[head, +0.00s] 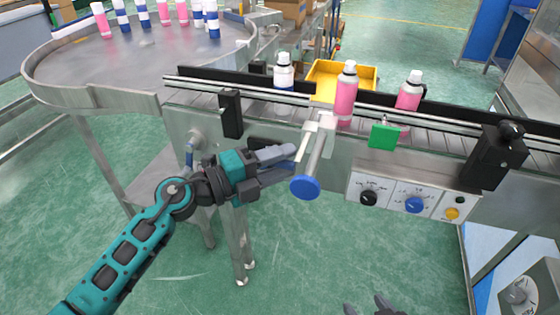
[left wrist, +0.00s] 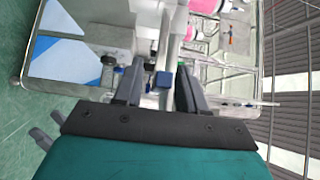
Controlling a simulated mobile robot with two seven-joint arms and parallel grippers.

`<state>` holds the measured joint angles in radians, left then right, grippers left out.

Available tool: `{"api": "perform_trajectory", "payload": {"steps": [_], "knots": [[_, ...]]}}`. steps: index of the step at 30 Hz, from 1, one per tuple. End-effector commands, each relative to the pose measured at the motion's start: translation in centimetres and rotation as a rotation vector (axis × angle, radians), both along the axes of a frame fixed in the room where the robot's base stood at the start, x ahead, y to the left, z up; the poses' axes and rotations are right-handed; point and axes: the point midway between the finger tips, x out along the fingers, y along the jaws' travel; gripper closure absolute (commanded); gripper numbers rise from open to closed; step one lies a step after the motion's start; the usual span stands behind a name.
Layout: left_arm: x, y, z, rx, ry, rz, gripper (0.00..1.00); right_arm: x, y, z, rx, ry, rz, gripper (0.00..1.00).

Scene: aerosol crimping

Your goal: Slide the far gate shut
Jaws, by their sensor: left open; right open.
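A metal gate slide (head: 318,145) with a round blue knob (head: 305,187) sticks out from the conveyor's near side. A green plate (head: 383,136) is further right on the same rail. I cannot tell from the picture which of these is the far gate. My left gripper (head: 284,167) is open just left of the blue knob and slide. In the left wrist view a blue piece (left wrist: 163,80) shows between its open fingers (left wrist: 156,88); contact cannot be made out. My right gripper (head: 372,307) shows only its fingertips at the bottom edge, open and empty.
Pink bottles (head: 345,95) (head: 409,92) and a white one (head: 284,72) stand on the conveyor (head: 450,135). A yellow tray (head: 325,72) lies behind. A control panel (head: 410,198) is on the conveyor's front. A round table (head: 130,65) with several bottles is at left.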

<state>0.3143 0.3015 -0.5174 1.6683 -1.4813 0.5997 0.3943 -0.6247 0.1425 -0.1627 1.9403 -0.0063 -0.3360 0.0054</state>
Motion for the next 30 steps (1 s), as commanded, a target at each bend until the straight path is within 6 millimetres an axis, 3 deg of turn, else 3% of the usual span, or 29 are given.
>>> {"api": "perform_trajectory", "payload": {"steps": [3,15,30], "knots": [[0.0,0.03,0.0,0.0,0.0,0.0,0.61,-0.01,0.0,-0.01,0.0,0.0,0.0,0.37],[-0.02,0.07,-0.01,0.0,0.0,0.0,1.0,-0.02,0.0,-0.01,0.0,0.0,0.0,0.37],[0.44,-0.07,0.0,0.0,-0.001,0.0,1.0,-0.02,0.0,-0.06,0.0,0.0,0.0,0.37]]}}
